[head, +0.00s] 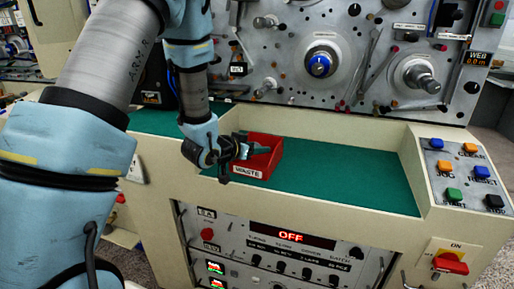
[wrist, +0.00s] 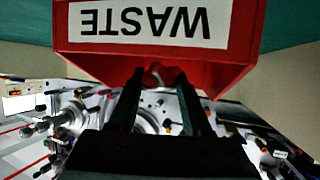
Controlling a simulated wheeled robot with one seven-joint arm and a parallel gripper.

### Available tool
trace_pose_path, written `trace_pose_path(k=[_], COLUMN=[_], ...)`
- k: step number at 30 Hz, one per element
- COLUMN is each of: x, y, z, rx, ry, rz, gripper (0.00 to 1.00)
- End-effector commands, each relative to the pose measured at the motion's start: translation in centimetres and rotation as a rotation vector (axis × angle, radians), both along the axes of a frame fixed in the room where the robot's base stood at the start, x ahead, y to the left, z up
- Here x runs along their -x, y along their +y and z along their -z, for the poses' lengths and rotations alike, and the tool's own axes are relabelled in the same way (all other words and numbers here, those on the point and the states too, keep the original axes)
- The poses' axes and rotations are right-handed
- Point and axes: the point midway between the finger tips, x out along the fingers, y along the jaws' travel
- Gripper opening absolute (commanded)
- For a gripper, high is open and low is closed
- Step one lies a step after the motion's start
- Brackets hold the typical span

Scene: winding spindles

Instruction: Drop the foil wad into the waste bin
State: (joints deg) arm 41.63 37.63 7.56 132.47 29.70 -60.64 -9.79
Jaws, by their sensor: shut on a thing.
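The red waste bin (head: 265,161), labelled WASTE, stands on the green work surface. Its front wall fills the upper part of the wrist view (wrist: 235,45), with the label upside down. My gripper (head: 255,150) is at the bin, its fingers reaching over the bin's near left side in the head view. In the wrist view my gripper's two dark fingers (wrist: 158,76) are a little apart and shut on a small grey piece, the foil wad (wrist: 155,73). Most of the wad is hidden by the fingers, and it cannot be made out in the head view.
The green surface (head: 345,180) is clear to the right of the bin. A cream ledge borders its front. A button panel (head: 464,174) stands at the right. The metal machine face with spindles (head: 320,64) rises behind. A control panel reading OFF (head: 290,237) is below.

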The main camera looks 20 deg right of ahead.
Motion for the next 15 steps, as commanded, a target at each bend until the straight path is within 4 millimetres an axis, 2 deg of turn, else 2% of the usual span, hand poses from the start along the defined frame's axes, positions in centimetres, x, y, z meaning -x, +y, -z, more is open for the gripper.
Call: trace_pose_path(k=[3,12,13,15], x=[-0.03,-0.03,-0.03,-0.03], y=[0.01,0.01,0.01,0.01], z=[0.56,0.52,0.52,0.52], rx=[0.0,0.0,0.0,0.0], ry=[0.0,0.0,0.0,0.0], rz=[0.0,-0.001,-0.001,-0.001], gripper=[0.0,0.0,0.52,0.6])
